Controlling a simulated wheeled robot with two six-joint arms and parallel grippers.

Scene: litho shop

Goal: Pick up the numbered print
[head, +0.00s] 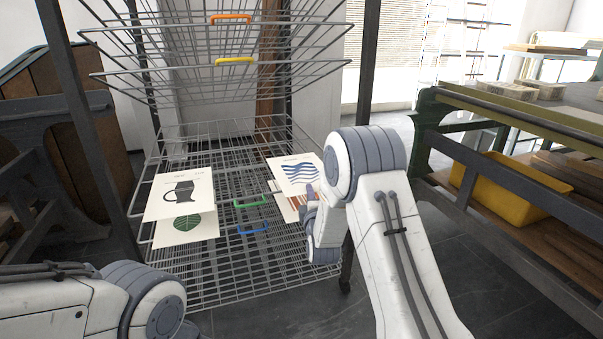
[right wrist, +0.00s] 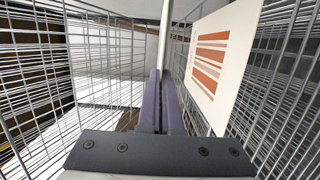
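Prints lie on the wire shelves of a rack. A blue wave print (head: 299,171) lies at the right, above an orange-striped print (head: 284,203), also seen in the right wrist view (right wrist: 220,62). A black mug print (head: 179,193) lies at the left, above a green leaf print (head: 187,227). Any numbers are too small to read. My right gripper (head: 309,205) is at the wave print's right edge. In the right wrist view its fingers (right wrist: 159,95) are closed on a thin white sheet (right wrist: 165,35) seen edge-on, which appears to be the wave print. My left gripper is out of view.
The wire rack (head: 225,278) has shelves with orange (head: 231,17), yellow (head: 235,60), green (head: 250,202) and blue (head: 252,228) handles. Rack posts stand close to my right arm. A workbench at the right has a yellow bin (head: 490,180) below it.

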